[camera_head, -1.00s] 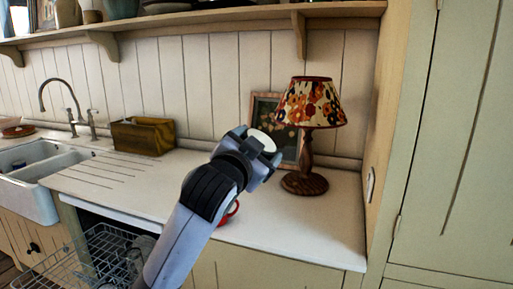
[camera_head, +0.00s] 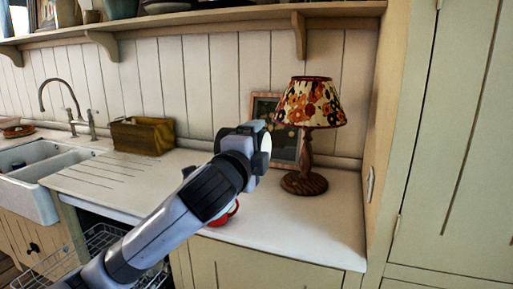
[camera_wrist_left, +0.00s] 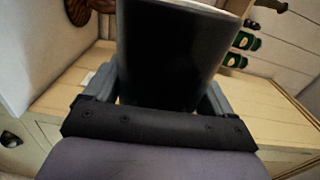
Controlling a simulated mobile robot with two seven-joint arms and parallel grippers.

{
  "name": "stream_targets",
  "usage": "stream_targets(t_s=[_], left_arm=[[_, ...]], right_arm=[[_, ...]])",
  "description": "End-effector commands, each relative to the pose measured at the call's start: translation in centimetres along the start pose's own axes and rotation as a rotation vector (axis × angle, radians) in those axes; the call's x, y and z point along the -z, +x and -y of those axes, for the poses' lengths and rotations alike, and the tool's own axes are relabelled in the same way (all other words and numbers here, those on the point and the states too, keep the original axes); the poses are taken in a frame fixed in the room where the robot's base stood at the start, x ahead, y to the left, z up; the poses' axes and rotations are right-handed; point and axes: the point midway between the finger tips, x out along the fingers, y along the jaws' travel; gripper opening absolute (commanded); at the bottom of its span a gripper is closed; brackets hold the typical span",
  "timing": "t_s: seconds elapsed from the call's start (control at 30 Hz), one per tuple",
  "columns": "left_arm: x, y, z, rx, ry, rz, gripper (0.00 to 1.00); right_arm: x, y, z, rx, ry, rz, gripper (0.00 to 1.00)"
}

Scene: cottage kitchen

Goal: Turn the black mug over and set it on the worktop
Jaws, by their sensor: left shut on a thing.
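My left gripper (camera_head: 258,143) is raised over the worktop (camera_head: 290,225), in front of the picture frame and left of the lamp. It is shut on the black mug (camera_wrist_left: 165,55), whose dark side fills the space between the two fingers in the left wrist view. In the head view only a pale round end of the mug (camera_head: 266,144) shows, tilted sideways and facing right; the gripper hides the rest. The mug is apart from the worktop. I cannot tell whether the pale end is its mouth or its base. My right gripper is out of view.
A red mug (camera_head: 226,214) stands near the worktop's front edge, partly behind my left arm. A lamp (camera_head: 306,140) and a picture frame (camera_head: 285,150) stand at the back. A wooden box (camera_head: 142,136) is near the sink (camera_head: 35,185). The worktop right of the arm is clear.

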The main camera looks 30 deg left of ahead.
Motion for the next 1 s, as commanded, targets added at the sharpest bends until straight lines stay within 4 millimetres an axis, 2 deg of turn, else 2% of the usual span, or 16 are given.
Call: stream_targets(t_s=[0.1, 0.2, 0.57, 0.83, 1.0], left_arm=[[-0.07, -0.01, 0.2, 0.005, 0.185, 0.002, 0.42], [-0.02, -0.01, 0.14, 0.003, 0.27, 0.001, 0.42], [-0.01, -0.02, 0.16, 0.003, 0.321, 0.001, 0.42], [-0.08, -0.01, 0.24, 0.004, 0.716, 0.003, 0.42], [-0.01, -0.01, 0.13, 0.002, 0.874, 0.001, 0.42]], right_arm=[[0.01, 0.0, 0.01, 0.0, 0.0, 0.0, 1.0], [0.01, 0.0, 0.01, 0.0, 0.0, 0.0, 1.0], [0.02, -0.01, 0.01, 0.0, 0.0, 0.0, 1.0], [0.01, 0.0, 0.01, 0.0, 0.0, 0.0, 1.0], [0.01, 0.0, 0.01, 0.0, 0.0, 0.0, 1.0]])
